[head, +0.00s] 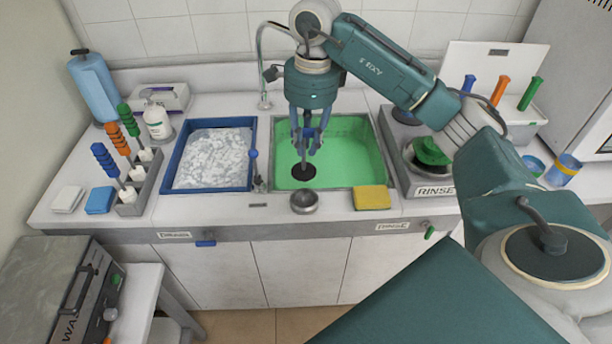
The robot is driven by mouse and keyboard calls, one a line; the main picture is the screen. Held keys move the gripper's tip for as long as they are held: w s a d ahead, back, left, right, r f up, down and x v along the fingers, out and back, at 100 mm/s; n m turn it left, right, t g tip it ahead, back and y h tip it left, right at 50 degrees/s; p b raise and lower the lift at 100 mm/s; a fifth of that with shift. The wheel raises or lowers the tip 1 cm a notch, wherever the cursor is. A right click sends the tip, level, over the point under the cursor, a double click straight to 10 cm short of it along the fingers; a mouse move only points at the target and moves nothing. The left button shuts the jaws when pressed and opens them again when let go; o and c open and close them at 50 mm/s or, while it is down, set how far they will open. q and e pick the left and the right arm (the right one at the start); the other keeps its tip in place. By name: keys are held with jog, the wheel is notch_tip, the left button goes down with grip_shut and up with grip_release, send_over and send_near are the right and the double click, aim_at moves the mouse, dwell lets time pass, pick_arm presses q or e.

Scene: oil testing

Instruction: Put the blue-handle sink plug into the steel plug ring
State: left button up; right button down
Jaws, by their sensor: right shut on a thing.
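My right gripper (308,145) comes down over the green sink with its fingers pointing down. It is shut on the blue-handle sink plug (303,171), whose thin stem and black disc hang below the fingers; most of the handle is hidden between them. The disc appears over the front left part of the green sink; its exact height is hard to judge. A round steel piece (304,202), which looks like the steel plug ring, sits at the counter's front edge, just below the disc in the picture. They look apart. My left gripper is not in view.
The green sink (372,150) has a yellow sponge (372,197) at its front right. Left of it is a blue-rimmed sink (252,160) with pale foam. A tap (262,60) stands behind. A rack of coloured-handle brushes (145,185) stands left; a rinse unit (435,190) stands right.

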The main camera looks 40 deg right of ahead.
aim_at(307, 172)
notch_tip(307, 172, down, 5)
jog(key=shift+s+r+p, duration=0.1)
jog(key=shift+s+p, duration=0.05)
jog(key=shift+p, duration=0.45)
jog(key=shift+f, duration=0.4)
notch_tip(307, 172, down, 4)
jog(key=shift+a+r+p, duration=0.1)
jog(key=shift+r+p, duration=0.1)
jog(key=shift+p, duration=0.45)
jog(key=shift+f, duration=0.35)
jog(key=c, duration=1.6)
grip_release()
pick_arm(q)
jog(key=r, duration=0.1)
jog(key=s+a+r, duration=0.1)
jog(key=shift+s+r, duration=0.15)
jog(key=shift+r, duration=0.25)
pick_arm(e)
jog(key=shift+o, duration=0.2)
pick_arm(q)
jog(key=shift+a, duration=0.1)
